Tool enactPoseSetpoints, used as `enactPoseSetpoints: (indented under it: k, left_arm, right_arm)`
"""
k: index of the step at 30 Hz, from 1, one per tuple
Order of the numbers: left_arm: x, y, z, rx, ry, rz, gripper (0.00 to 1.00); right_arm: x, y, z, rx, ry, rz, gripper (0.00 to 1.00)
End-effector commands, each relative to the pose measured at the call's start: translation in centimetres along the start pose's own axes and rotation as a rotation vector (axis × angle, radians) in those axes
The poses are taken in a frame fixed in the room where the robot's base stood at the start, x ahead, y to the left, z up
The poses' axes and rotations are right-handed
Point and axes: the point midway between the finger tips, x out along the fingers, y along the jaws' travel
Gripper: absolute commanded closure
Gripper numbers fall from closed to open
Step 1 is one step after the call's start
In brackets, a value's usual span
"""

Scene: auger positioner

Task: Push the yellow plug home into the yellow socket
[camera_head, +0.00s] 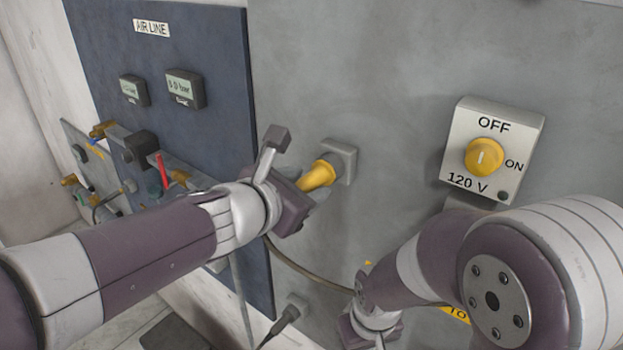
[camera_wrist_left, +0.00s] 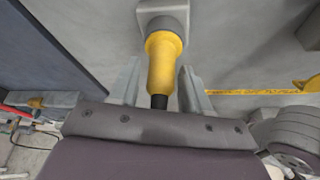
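The yellow plug (camera_head: 317,176) points into a grey square socket housing (camera_head: 343,158) on the grey wall panel. In the left wrist view the plug (camera_wrist_left: 163,62) lines up with the round grey mouth of the housing (camera_wrist_left: 163,8) and meets it; how deep it sits cannot be told. Its black cable end shows behind it. My left gripper (camera_wrist_left: 161,85) has one finger on each side of the plug's rear part, with small gaps visible, so it looks open around it. My right gripper's body (camera_head: 368,328) shows low in the head view; its fingers are hidden.
A switch box with a yellow knob (camera_head: 484,157) is on the wall at right. A dark blue AIR LINE panel (camera_head: 213,45) with gauges and fittings is at left. A cable hangs below my left gripper. A grey connector (camera_head: 290,312) with a black plug is low on the wall.

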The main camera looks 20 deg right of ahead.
Motion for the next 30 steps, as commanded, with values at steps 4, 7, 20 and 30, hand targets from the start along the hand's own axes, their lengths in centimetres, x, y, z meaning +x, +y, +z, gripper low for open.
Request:
enactPoseSetpoints:
  k: [4, 7, 20, 30]
  left_arm:
    - [-0.03, 0.01, 0.02, 0.0, -0.001, 0.0, 1.0]
    - [-0.03, 0.0, 0.03, 0.0, -0.001, 0.0, 1.0]
    - [0.09, 0.11, -0.28, 0.0, 0.0, 0.0, 1.0]
    - [0.08, 0.1, -0.29, 0.0, 0.001, 0.0, 1.0]
  right_arm:
    - [0.0, 0.0, 0.0, 0.0, 0.0, 0.0, 1.0]
    - [0.0, 0.0, 0.0, 0.0, 0.0, 0.0, 1.0]
    - [0.28, 0.0, 0.03, 0.0, 0.0, 0.0, 1.0]
    - [0.25, 0.0, 0.03, 0.0, 0.0, 0.0, 1.0]
